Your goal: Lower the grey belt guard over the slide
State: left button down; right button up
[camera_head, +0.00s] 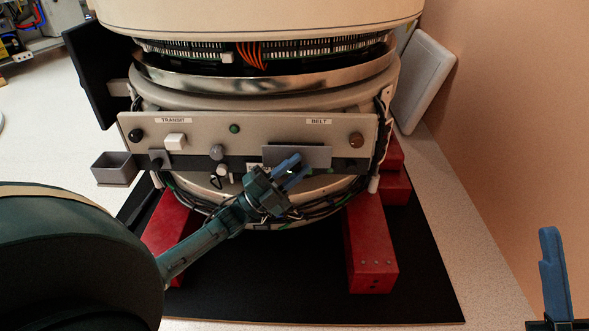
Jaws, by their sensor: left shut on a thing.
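The grey belt guard (318,155) is a flat dark-grey plate at the front panel, below the BELT label. My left gripper (290,170) reaches up from the lower left, its blue fingers shut on the guard's lower part. The guard is against or just in front of the dark strip along the panel's lower edge; I cannot tell whether it touches. The slide cannot be made out and may be hidden behind the guard. My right gripper (553,275) is at the lower right edge, away from the machine; one blue finger shows clearly, so its opening is unclear.
The panel (275,130) carries a white switch (175,140), a green button (235,128) and several knobs. A small grey open box (115,168) is at its left. Red blocks (370,250) stand under the round machine on a black mat (420,280). Cables hang below the panel.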

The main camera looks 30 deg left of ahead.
pick_arm(q)
jog(key=c, duration=1.2)
grip_release()
jog(key=shift+c, duration=0.2)
jog(key=shift+s+a+f, duration=0.25)
jog(key=shift+s, duration=0.05)
jog(key=p+v, duration=0.1)
jog(key=v, duration=1.1)
pick_arm(e)
jog(key=m+h, duration=0.1)
jog(key=f+m+h, duration=0.1)
jog(key=shift+w+f+m+h, duration=0.3)
jog(key=shift+w, duration=0.05)
pick_arm(q)
jog(key=shift+s, duration=0.15)
pick_arm(e)
jog(key=shift+s, duration=0.1)
pick_arm(q)
jog(key=shift+s, duration=0.1)
